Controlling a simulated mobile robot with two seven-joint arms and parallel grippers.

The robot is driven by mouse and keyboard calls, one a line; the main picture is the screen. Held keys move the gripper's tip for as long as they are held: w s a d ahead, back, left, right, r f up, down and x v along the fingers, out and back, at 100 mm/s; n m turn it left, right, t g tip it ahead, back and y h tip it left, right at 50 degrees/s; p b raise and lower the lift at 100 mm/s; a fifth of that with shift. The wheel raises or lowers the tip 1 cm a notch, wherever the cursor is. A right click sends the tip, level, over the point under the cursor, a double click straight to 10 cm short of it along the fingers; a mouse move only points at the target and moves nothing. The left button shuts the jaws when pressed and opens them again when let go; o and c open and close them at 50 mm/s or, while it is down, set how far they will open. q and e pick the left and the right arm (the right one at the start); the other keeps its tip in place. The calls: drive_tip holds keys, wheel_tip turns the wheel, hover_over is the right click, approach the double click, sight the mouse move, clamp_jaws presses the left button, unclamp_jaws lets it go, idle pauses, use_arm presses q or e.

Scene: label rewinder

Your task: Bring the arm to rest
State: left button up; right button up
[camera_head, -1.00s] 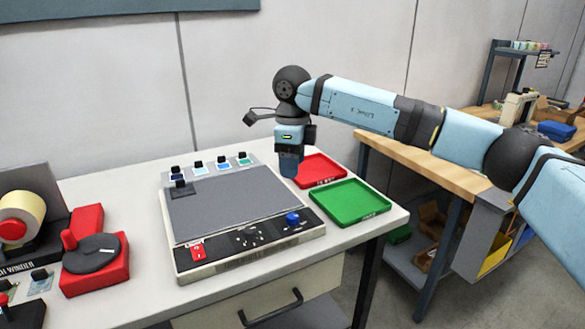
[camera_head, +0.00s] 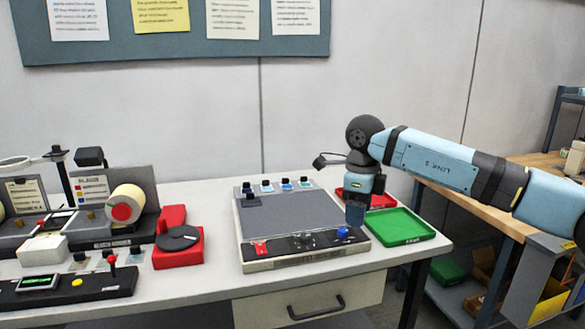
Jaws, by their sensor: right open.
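My right arm comes in from the right in the head view. Its gripper (camera_head: 355,213) points down over the right edge of the grey-topped machine (camera_head: 295,222), beside the red tray (camera_head: 378,199) and the green tray (camera_head: 400,227). The fingertips are small and partly merged in the picture, and no held object shows. The gripper hides part of the machine's right side and of the red tray. My left gripper is not in view.
A red device with a dark disc (camera_head: 178,238) stands left of the machine. A label winder with a cream roll (camera_head: 128,204) and a black control panel (camera_head: 66,288) are further left. The white table (camera_head: 205,283) has a drawer below. A wooden bench (camera_head: 462,195) stands at the right.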

drive_tip(key=s+a+f+g+y, duration=0.2)
drive_tip(key=s+a+f+y, duration=0.35)
drive_tip(key=a+f, duration=0.3)
drive_tip(key=s+a+f+m+y, duration=0.2)
drive_tip(key=s+a+m+y, duration=0.6)
drive_tip(key=s+a+y, duration=0.6)
drive_tip(key=s+d+f+m+t+h, duration=0.1)
drive_tip(key=d+f+m+t+h, duration=0.5)
drive_tip(key=m+t, duration=0.6)
drive_tip(key=d+f+m+t+h, duration=0.1)
drive_tip(key=d+f+m+t, duration=0.55)
drive_tip(key=m, duration=0.85)
drive_tip(key=s+d+f+m+g+h, duration=0.6)
drive_tip(key=s+d+f+m+h, duration=0.4)
drive_tip(key=s+d+f, duration=0.5)
use_arm(q)
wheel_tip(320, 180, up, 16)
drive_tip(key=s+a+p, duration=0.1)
drive_tip(key=p, duration=2)
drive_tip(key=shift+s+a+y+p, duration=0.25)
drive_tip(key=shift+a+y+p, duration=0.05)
use_arm(e)
wheel_tip(320, 180, up, 16)
drive_tip(key=s+m, duration=0.1)
drive_tip(key=s, duration=0.1)
drive_tip(key=shift+d+f+y, duration=0.25)
drive_tip(key=shift+y, duration=0.1)
